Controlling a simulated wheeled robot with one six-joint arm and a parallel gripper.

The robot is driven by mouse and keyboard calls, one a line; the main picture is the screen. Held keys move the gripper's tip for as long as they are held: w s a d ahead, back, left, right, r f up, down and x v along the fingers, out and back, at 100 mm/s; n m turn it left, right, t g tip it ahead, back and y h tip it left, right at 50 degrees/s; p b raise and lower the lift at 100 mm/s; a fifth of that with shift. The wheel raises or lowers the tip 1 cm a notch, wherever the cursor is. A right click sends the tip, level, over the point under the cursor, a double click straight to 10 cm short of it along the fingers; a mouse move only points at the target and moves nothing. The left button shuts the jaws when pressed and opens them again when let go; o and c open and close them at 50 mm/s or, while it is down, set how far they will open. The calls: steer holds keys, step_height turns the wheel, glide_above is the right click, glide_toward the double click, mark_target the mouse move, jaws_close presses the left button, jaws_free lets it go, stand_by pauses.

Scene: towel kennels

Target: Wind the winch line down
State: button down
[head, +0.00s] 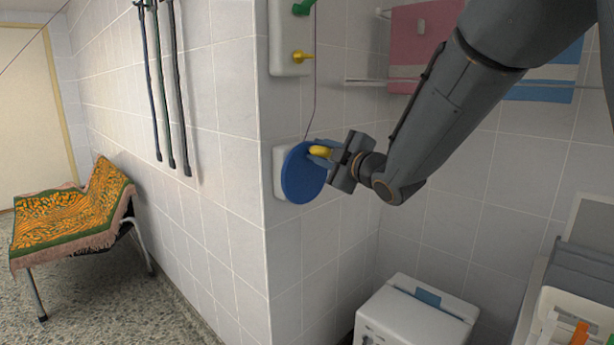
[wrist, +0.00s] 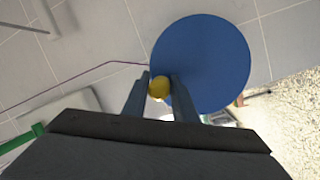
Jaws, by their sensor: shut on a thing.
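The winch is a round blue disc (head: 303,176) on a white mount (head: 278,172) at the wall corner. A yellow knob (head: 320,152) sits on its face near the upper right rim. My gripper (head: 322,150) is shut on this knob. In the wrist view the yellow knob (wrist: 158,87) lies between my two fingers, over the left part of the blue disc (wrist: 205,62). A thin dark line (head: 314,75) runs up from the disc past the panel above. In the wrist view the line (wrist: 90,72) looks purple and runs to the left.
A white panel (head: 287,66) with a green lever (head: 303,8) and a yellow lever (head: 303,57) is above the disc. Towels (head: 422,40) hang behind my arm. A white box (head: 415,315) stands below. A chair with a patterned cover (head: 65,215) is at left.

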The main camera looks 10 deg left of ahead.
steer(key=c, duration=1.3)
jaws_free()
steer(key=v, duration=0.3)
steer(key=w+d+v, duration=0.1)
steer(key=v, duration=0.2)
steer(key=p+v, duration=0.1)
steer(key=v, duration=0.1)
steer(key=shift+s+d, duration=0.15)
steer(key=shift+d, duration=0.45)
steer(key=shift+d, duration=0.1)
